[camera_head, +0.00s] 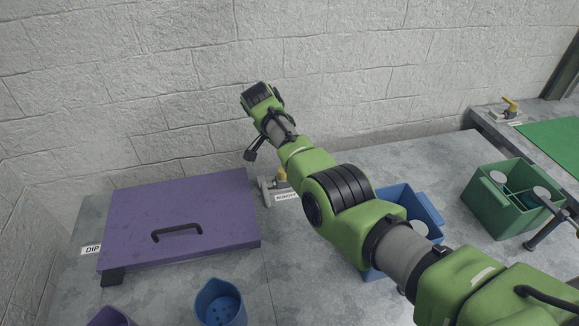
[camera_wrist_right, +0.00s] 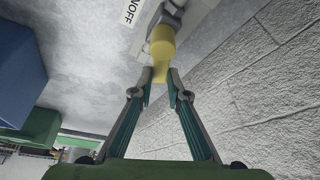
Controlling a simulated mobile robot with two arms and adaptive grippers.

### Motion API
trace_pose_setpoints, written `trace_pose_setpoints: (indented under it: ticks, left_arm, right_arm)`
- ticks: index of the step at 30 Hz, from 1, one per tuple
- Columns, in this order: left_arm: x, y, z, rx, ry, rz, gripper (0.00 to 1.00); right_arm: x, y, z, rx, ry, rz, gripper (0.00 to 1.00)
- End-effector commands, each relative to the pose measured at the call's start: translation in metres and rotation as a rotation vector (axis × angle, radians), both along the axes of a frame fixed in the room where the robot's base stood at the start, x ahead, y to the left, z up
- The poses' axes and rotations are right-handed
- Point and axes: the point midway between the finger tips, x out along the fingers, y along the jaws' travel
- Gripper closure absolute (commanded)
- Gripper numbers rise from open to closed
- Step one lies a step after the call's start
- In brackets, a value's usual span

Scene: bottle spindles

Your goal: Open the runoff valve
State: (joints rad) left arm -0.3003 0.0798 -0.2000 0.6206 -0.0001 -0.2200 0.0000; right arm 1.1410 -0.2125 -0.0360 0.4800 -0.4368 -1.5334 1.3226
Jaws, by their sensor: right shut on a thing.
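The runoff valve (camera_head: 268,188) stands at the back of the grey bench, beside a label reading RUNOFF, partly hidden by my right arm. Its yellow handle (camera_head: 282,176) shows next to the arm. In the right wrist view the yellow handle (camera_wrist_right: 161,45) reaches down between the fingertips of my right gripper (camera_wrist_right: 160,76). The fingers are closed on the handle's end. In the head view the right gripper is mostly hidden behind my wrist. My left gripper is not in view.
A purple lid (camera_head: 185,215) with a black handle lies left of the valve, by a DIP label. A blue cup (camera_head: 220,303) stands in front. A blue bin (camera_head: 399,196) and a green bin (camera_head: 497,208) stand right. Another yellow-handled valve (camera_head: 510,106) is far right. A block wall rises behind.

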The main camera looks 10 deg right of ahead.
Motion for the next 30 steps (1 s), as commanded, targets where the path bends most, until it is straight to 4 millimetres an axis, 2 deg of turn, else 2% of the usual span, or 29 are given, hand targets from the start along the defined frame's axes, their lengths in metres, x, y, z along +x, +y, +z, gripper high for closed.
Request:
trace_pose_setpoints:
  ticks: [1,9,28,29,30]
  left_arm:
    - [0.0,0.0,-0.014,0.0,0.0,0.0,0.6]
    - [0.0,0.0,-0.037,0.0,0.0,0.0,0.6]
    - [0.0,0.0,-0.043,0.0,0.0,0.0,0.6]
    - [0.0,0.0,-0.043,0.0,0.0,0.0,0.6]
    - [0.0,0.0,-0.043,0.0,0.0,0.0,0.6]
  right_arm:
    - [0.0,0.0,-0.006,0.0,-0.001,-0.03,1.0]
    - [-0.005,-0.002,-0.003,0.0,-0.001,-0.157,1.0]
    - [-0.007,-0.002,-0.001,0.002,0.001,-0.205,1.0]
    - [-0.007,-0.002,-0.001,0.001,0.002,-0.204,0.82]
    - [-0.007,-0.002,-0.001,0.001,0.002,-0.204,0.72]
